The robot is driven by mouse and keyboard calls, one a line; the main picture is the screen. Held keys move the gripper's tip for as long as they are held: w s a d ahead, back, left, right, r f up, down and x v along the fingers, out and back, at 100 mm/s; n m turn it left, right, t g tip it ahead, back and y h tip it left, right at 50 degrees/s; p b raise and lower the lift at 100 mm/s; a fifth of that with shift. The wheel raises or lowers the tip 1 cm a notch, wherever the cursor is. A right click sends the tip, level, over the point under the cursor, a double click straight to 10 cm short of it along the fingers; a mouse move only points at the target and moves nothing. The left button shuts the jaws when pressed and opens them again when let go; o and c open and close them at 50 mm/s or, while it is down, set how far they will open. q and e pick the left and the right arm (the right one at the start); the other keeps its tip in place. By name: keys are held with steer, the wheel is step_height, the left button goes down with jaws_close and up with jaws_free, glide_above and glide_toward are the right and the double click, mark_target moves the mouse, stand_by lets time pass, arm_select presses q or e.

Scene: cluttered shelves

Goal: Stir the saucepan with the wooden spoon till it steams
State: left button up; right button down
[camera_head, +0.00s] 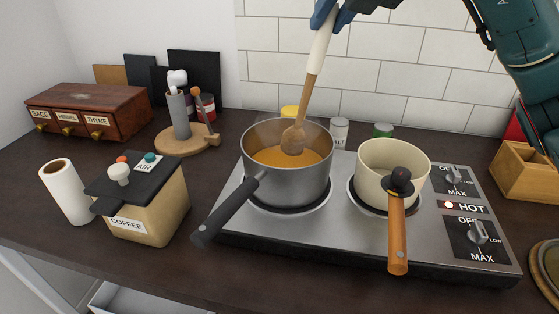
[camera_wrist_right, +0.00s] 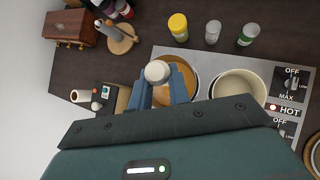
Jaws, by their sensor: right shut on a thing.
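A dark grey saucepan (camera_head: 258,187) with orange-brown liquid (camera_head: 275,158) stands on the left burner, its black handle towards the front left. The wooden spoon (camera_head: 308,90) has a pale upper handle and slants down into the pan. Its bowl is at the liquid; how deep it dips I cannot tell. My right gripper (camera_head: 333,14) is shut on the spoon's handle above the pan. In the right wrist view the gripper (camera_wrist_right: 160,84) holds the pale handle end (camera_wrist_right: 157,72). Steam cannot be made out clearly. My left gripper is not in view.
A cream pan (camera_head: 385,185) with an orange-brown handle stands on the right burner of the steel hob (camera_head: 345,240). The coffee box (camera_head: 155,210) and paper roll (camera_head: 65,190) are left. Several jars (camera_head: 340,131) stand behind the pans. A wooden box (camera_head: 525,175) is right.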

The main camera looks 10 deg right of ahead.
arm_select(q)
steer(key=p, duration=0.3)
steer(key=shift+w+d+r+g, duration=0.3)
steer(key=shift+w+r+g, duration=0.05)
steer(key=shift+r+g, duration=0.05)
arm_select(e)
steer(key=r, duration=0.3)
steer(key=d+r, duration=0.1)
steer(key=r, duration=0.1)
steer(key=shift+s+r, duration=0.15)
steer(key=shift+s, duration=0.05)
arm_select(q)
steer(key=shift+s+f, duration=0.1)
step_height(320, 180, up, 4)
steer(key=p, duration=0.4)
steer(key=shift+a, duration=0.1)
arm_select(e)
step_height(320, 180, up, 5)
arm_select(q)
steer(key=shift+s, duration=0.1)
